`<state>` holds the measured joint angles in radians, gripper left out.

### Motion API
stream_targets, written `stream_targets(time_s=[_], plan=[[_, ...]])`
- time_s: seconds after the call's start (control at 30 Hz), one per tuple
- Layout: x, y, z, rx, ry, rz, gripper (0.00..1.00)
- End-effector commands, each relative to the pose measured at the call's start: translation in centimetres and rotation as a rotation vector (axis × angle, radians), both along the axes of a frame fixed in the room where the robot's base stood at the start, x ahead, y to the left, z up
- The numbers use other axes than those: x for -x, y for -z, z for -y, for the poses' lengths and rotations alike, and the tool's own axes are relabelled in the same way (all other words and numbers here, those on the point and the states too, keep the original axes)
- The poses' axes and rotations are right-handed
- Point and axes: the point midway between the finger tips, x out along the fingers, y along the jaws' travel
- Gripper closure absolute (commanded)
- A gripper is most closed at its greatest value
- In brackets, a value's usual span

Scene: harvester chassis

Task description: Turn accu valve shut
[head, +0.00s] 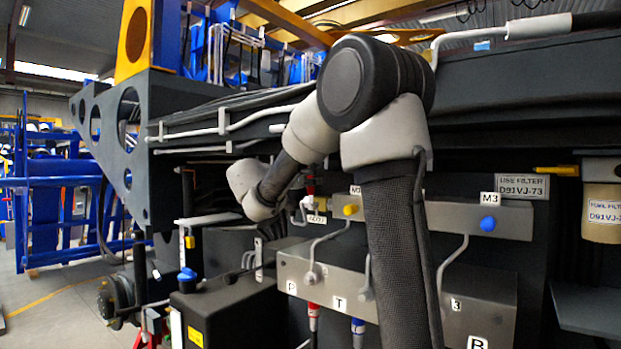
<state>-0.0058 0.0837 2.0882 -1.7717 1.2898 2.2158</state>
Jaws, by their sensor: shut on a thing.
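My arm comes up from the bottom, bends at the large dark elbow and reaches down and left to the wrist. My gripper (296,187) is small and dark, mostly hidden behind my forearm and wrist. It is at the valve, shut on its handle. The fingertips and the exact angle of the handle cannot be made out.
A grey manifold block (460,214) with yellow and blue knobs and an M3 label is right of the valve. A lower block (290,268) with thin pipes juts out below. A black box (225,315) stands at lower left. The dark chassis beam hangs above.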

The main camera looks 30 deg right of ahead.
Motion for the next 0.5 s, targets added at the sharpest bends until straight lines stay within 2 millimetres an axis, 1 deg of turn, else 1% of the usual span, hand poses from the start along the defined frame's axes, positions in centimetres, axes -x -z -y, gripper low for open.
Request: stream_targets(time_s=[0.03, 0.17, 0.2, 0.27, 0.3, 0.5], plan=[[0.06, 0.3, 0.03, -0.006, 0.002, -0.002, 1.0], [0.07, 0.32, 0.04, -0.006, 0.003, -0.002, 1.0], [0.08, 0.33, 0.04, -0.006, 0.003, -0.002, 0.77], [0.07, 0.31, 0.04, -0.004, 0.002, -0.003, 0.66], [0.06, 0.28, 0.03, -0.004, 0.002, -0.003, 0.59], [0.05, 0.16, 0.03, -0.003, 0.002, -0.001, 0.58]])
